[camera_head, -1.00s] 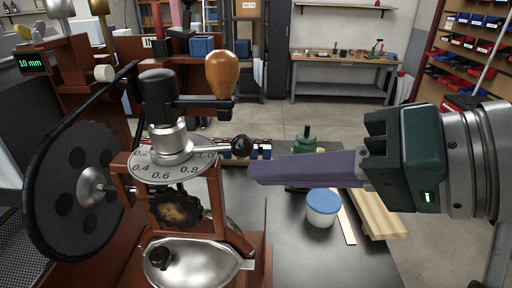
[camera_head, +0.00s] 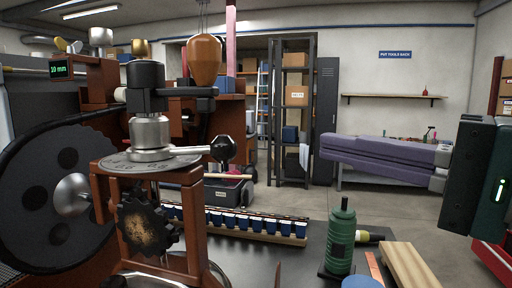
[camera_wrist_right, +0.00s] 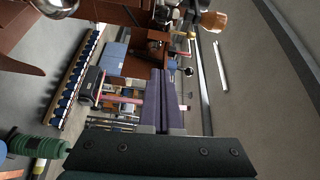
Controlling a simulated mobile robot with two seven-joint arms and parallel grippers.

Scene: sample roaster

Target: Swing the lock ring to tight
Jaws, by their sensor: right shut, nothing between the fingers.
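The lock ring (camera_head: 150,153) is a silver collar under a black cap on top of the roaster's post, above a grey dial plate (camera_head: 120,165). Its lever points right and ends in a black ball knob (camera_head: 223,149). The dial is seen almost edge-on, so its figures cannot be read. My right gripper (camera_head: 326,147) has long purple fingers pressed together with nothing between them. It is right of the knob and clearly apart from it in the picture. Its fingers also show in the right wrist view (camera_wrist_right: 158,95). My left gripper is not in view.
A wooden handle (camera_head: 205,58) stands above the lever on a black arm. A large black wheel (camera_head: 55,185) is at left. A rack of blue cups (camera_head: 240,222), a green bottle (camera_head: 341,238), a blue lid (camera_head: 361,282) and a wooden board (camera_head: 410,265) are on the bench.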

